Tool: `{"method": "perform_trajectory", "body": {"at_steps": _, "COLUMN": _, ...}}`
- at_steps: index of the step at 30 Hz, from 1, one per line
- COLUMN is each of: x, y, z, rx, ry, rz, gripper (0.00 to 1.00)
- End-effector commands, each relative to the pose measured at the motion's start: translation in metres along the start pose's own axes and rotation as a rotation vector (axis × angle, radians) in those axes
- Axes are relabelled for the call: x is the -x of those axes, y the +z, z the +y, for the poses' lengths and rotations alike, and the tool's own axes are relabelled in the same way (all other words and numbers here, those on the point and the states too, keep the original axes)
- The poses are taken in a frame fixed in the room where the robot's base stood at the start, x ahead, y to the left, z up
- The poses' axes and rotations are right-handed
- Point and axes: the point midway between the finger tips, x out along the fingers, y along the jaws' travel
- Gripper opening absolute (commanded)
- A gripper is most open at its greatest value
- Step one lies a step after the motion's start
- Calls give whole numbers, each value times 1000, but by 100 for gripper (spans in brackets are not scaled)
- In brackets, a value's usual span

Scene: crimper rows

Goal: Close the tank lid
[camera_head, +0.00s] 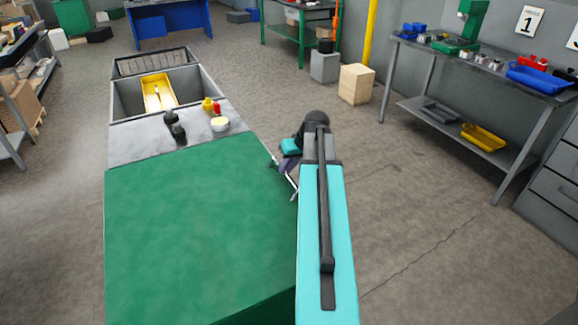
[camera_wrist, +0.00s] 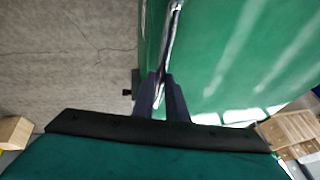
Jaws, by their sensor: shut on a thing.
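A broad green panel (camera_head: 190,235), which looks like the tank lid, fills the lower left of the head view. Whether it lies flat or tilted I cannot tell. It also shows in the wrist view (camera_wrist: 240,60). A thin metal bar (camera_wrist: 172,35) runs along its edge. My gripper (camera_wrist: 162,97) is shut on this bar, its dark fingers on either side. In the head view my gripper is at the panel's right edge, partly hidden by my arm. A grey open compartment (camera_head: 128,106) beyond the panel may be the tank.
A yellow tray (camera_head: 158,92) lies in the compartment. Dark fittings (camera_head: 174,126), a yellow bottle (camera_head: 207,105) and a pale bowl (camera_head: 219,124) stand on the grey ledge. A wooden crate (camera_head: 357,84) and a workbench (camera_head: 480,70) stand farther right. The floor right of my arm is clear.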

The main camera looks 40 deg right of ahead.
Motion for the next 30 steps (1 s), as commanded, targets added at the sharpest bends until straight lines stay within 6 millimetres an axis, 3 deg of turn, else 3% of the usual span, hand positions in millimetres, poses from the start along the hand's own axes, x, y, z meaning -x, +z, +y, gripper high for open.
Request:
{"method": "perform_trajectory", "body": {"at_steps": 2, "x": -6, "y": 8, "z": 3, "rx": 1, "ry": 7, "rz": -20, "gripper": 0}}
{"method": "perform_trajectory", "body": {"at_steps": 3, "x": -7, "y": 8, "z": 3, "rx": 1, "ry": 7, "rz": -21, "gripper": 14}}
{"method": "perform_trajectory", "body": {"at_steps": 6, "x": -7, "y": 8, "z": 1, "rx": 2, "ry": 6, "rz": -20, "gripper": 31}}
{"method": "perform_trajectory", "body": {"at_steps": 20, "x": -1, "y": 4, "z": 0, "rx": 3, "ry": 5, "rz": -12, "gripper": 31}}
{"method": "perform_trajectory", "body": {"at_steps": 30, "x": 27, "y": 4, "z": 0, "rx": 3, "ry": 6, "rz": -10, "gripper": 31}}
